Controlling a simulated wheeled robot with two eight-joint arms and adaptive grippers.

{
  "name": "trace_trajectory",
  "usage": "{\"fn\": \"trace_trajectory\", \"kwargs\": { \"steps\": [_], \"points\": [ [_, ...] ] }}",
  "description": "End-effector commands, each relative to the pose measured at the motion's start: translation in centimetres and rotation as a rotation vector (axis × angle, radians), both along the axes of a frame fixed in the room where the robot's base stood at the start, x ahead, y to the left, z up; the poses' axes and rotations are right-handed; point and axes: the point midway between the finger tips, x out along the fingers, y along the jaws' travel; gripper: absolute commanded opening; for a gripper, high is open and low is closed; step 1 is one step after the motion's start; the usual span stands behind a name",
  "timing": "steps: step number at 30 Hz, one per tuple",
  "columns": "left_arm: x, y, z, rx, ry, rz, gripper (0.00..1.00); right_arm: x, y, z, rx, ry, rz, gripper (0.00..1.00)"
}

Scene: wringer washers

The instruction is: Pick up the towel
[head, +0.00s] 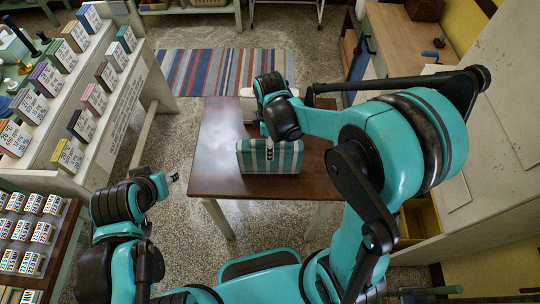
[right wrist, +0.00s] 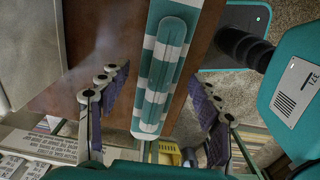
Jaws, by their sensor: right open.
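The towel (head: 285,160) is a folded teal-and-white striped bundle standing on the brown table (head: 215,150), near its middle. In the right wrist view the towel (right wrist: 158,85) runs as an upright striped band between the fingers. My right gripper (right wrist: 158,112) is open, with one purple-padded finger on each side of the towel and a visible gap to both. In the head view my right wrist is above the towel and its fingers are mostly hidden. My left gripper (head: 172,177) is left of the table, away from the towel; its jaw opening is unclear.
A pale box-like object (head: 247,104) stands on the table behind the towel, partly hidden by my right arm. A white rack of coloured, numbered boxes (head: 80,100) stands at left. A striped rug (head: 200,72) lies beyond the table. The table's left part is bare.

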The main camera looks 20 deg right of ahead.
Motion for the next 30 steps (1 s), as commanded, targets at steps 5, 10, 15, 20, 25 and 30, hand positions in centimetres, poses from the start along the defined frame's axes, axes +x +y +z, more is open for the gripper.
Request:
{"fn": "trace_trajectory", "kwargs": {
  "steps": [5, 10, 15, 20, 25, 30],
  "points": [
    [0.0, 0.0, -1.0, 0.000, 0.000, 0.000, 0.40, 0.3, -0.1, -3.0, 0.000, -0.001, -0.001, 0.64],
    [0.0, 0.0, -1.4, 0.000, 0.000, 0.000, 0.40, 0.2, -0.1, -4.6, 0.000, -0.001, -0.002, 0.64],
    [0.0, 0.0, -1.3, 0.000, 0.000, 0.000, 0.40, 0.2, -0.1, -4.7, 0.001, -0.001, -0.002, 0.64],
    [0.0, 0.0, -1.3, 0.000, 0.000, 0.000, 0.40, 0.2, -0.1, -4.6, 0.001, -0.001, -0.002, 0.40],
    [0.0, 0.0, -1.3, 0.000, 0.000, 0.000, 0.40, 0.2, -0.1, -4.6, 0.001, -0.001, -0.002, 0.00],
    [0.0, 0.0, -1.3, 0.000, 0.000, 0.000, 0.40, 0.2, -0.1, -4.6, 0.001, -0.001, -0.002, 0.00]
  ]
}}
